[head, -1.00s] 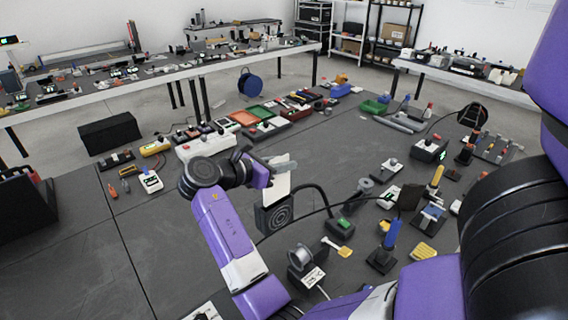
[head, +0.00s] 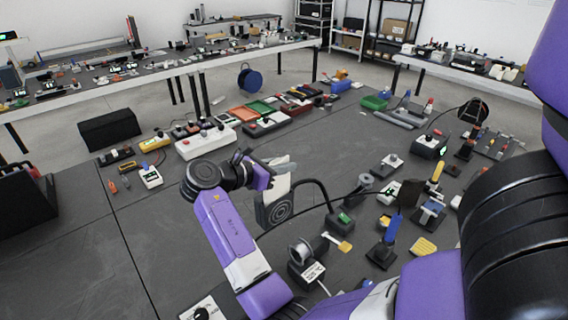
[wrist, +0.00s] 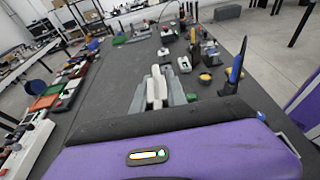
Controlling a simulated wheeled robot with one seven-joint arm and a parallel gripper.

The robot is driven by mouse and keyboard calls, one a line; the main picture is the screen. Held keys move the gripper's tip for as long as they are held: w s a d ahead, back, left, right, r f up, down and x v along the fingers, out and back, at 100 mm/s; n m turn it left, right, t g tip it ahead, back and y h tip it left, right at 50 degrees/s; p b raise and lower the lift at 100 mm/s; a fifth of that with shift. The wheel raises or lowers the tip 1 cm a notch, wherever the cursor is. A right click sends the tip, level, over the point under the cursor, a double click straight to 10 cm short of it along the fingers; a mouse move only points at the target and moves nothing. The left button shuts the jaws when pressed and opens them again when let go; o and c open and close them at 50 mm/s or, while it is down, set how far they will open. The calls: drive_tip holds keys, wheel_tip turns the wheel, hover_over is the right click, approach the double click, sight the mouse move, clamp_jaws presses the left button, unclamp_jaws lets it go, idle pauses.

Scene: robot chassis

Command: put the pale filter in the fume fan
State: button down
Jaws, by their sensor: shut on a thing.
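The pale filter (head: 281,188) is a thin, cream-white flat piece. My gripper (head: 277,166) is shut on its upper part. The fume fan (head: 274,211) is a dark square housing with a round spiral grille and a curved black hose. The filter's lower edge is at or behind the fan's top in the head view, so I cannot tell whether it is in the slot. In the wrist view, the filter (wrist: 156,87) stands between the two grey fingers (wrist: 160,97). The fan is not clearly visible there.
The hose runs to a dark base with a green light (head: 344,217). A solder spool holder (head: 304,260) and a blue-handled tool on its stand (head: 388,238) are nearby. A white switch box (head: 206,143) stands behind my gripper.

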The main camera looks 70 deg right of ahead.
sight(264, 193)
drive_tip(key=shift+f+b, duration=1)
drive_tip(key=shift+f, duration=3.2)
drive_tip(key=c, duration=1.3)
unclamp_jaws()
drive_tip(key=shift+o, duration=0.2)
drive_tip(key=shift+b+v, duration=0.75)
drive_tip(key=shift+v, duration=3.15)
drive_tip(key=shift+a+r, duration=0.1)
